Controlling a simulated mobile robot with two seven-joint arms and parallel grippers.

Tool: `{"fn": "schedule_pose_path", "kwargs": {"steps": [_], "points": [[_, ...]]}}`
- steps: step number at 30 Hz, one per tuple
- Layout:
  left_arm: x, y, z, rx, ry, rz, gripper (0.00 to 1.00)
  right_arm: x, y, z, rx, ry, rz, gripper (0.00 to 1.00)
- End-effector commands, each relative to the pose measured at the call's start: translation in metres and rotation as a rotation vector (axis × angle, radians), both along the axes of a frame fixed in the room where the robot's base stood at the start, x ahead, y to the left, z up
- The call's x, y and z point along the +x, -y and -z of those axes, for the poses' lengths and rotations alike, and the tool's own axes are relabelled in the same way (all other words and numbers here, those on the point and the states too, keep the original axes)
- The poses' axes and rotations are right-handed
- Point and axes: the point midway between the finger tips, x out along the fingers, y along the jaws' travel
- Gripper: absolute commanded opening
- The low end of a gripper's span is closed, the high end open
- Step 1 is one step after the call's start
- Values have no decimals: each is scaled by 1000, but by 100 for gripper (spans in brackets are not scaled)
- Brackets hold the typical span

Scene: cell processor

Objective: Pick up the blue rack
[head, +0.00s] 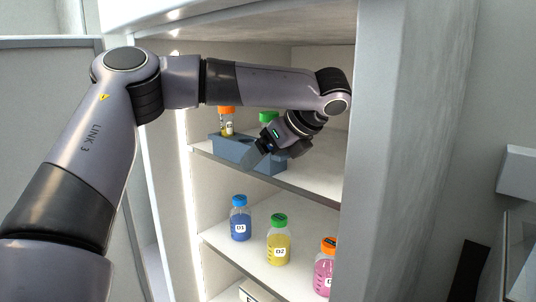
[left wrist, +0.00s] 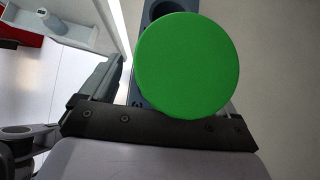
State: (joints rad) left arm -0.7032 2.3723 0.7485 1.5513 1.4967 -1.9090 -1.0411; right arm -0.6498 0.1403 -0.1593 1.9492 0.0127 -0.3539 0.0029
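The blue rack (head: 232,150) stands on the upper shelf inside the cabinet. It holds an orange-capped bottle (head: 227,122) at its left and a green-capped bottle (head: 268,118) further right. My left gripper (head: 258,153) is at the rack's front and right part, hiding some of it. In the left wrist view the green cap (left wrist: 187,65) fills the middle, with part of the rack (left wrist: 155,12) behind it. One finger (left wrist: 108,82) shows left of the rack, set wide; the other is mostly hidden by the cap. Contact with the rack cannot be told. My right gripper is not in view.
The shelf below holds a blue bottle (head: 241,222), a yellow bottle (head: 278,246) and a pink bottle (head: 324,275). The cabinet's right side wall (head: 395,150) stands close to my left arm. The upper shelf (head: 315,178) is bare right of the rack.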

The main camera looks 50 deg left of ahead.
Motion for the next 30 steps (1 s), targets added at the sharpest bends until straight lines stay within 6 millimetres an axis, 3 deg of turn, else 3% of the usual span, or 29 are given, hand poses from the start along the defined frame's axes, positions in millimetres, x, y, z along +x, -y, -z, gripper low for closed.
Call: {"fn": "schedule_pose_path", "kwargs": {"steps": [7,19,30], "points": [[1,7,-7,3,2,1,90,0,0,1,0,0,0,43],[6,46,-47,1,2,-1,90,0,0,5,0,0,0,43],[6,50,-51,0,0,0,87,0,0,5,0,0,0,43]]}}
